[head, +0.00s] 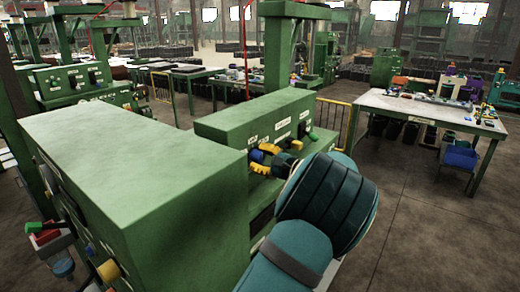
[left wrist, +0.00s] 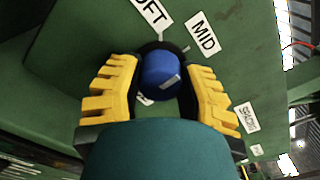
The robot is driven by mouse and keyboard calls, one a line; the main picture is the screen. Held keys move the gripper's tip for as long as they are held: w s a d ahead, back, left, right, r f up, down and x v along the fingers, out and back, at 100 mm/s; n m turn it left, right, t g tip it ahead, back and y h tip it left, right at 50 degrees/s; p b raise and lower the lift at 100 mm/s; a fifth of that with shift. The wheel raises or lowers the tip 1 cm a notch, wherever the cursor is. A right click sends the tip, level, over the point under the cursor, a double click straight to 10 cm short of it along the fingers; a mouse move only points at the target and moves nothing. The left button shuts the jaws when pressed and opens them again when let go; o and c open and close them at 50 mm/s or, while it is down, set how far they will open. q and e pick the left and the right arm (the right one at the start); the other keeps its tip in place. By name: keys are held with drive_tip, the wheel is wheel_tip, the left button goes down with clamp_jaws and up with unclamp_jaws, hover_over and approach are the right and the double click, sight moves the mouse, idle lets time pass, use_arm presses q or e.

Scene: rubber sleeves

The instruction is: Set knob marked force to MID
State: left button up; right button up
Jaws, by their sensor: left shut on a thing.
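The blue knob (left wrist: 160,75) sits on a green panel in the left wrist view, with a dark ring around its base. Its white mark points to the lower right of the picture. A MID label (left wrist: 203,35) is above right of it. A label cut by the top edge (left wrist: 152,12) reads "OFT". My left gripper (left wrist: 162,66) is shut on the knob, one yellow finger on each side. In the head view the blue knob (head: 257,156) shows beside the yellow fingers of the gripper (head: 265,160). A label below the knob is mostly hidden. My right gripper is out of view.
A large green cabinet (head: 128,165) stands left of the cabinet with the knob (head: 262,112). A yellow knob (head: 108,271) and a red part (head: 47,237) stick out from its front. A work table (head: 425,107) stands at the right, with open floor before it.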

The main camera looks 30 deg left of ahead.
use_arm(q)
drive_tip(key=shift+m, duration=0.3)
drive_tip(key=o, duration=1.2)
drive_tip(key=shift+o, duration=0.2)
drive_tip(key=d, duration=1.2)
drive_tip(key=shift+s, duration=0.45)
